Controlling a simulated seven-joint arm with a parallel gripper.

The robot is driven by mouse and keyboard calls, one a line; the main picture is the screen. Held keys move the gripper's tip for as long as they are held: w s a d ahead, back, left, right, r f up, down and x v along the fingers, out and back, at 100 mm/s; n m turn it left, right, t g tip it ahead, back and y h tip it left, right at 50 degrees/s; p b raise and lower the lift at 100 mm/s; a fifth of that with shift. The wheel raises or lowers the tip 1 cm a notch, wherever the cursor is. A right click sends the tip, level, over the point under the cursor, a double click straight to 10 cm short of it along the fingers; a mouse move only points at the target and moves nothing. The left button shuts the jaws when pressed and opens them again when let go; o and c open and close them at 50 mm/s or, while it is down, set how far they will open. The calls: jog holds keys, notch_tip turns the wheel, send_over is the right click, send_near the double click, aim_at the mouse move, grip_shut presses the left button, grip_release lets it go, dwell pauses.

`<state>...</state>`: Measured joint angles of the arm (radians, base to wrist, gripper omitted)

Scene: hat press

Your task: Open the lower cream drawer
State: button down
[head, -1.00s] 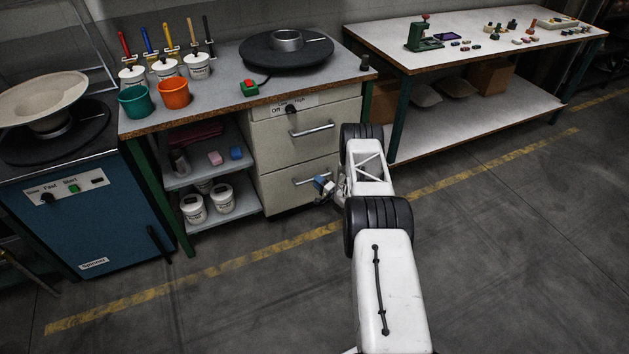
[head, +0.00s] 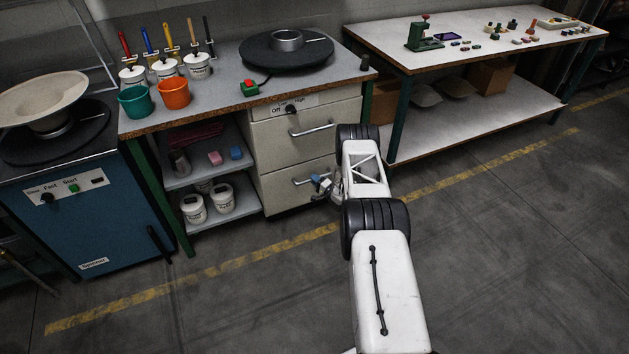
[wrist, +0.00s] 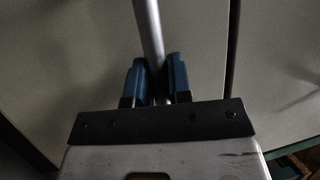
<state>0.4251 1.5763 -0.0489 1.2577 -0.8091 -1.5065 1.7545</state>
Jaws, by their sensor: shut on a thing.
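The lower cream drawer (head: 285,195) is in the cabinet under the workbench in the head view. Its front looks about flush with the cabinet; a small gap cannot be told. Its metal bar handle (head: 302,182) shows beside my gripper (head: 321,183), partly hidden by it and my arm. In the wrist view, the handle bar (wrist: 149,35) runs down between the blue fingers of my gripper (wrist: 157,80), which is shut on it. The pale drawer front (wrist: 195,50) lies behind.
The upper cream drawer (head: 290,128) with its own handle is directly above. Open shelves (head: 208,177) with white tubs are left of the drawers. A second table (head: 480,55) stands to the right. The floor in front of the drawers is clear except for my arm.

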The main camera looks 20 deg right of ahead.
jog(key=shift+s, duration=0.1)
jog(key=s, duration=5)
jog(key=shift+s, duration=0.1)
jog(key=c, duration=1.1)
grip_release()
jog(key=shift+o, duration=0.2)
jog(key=shift+s, duration=0.1)
jog(key=v, duration=0.7)
jog(key=shift+s, duration=0.3)
jog(key=shift+d+f, duration=0.15)
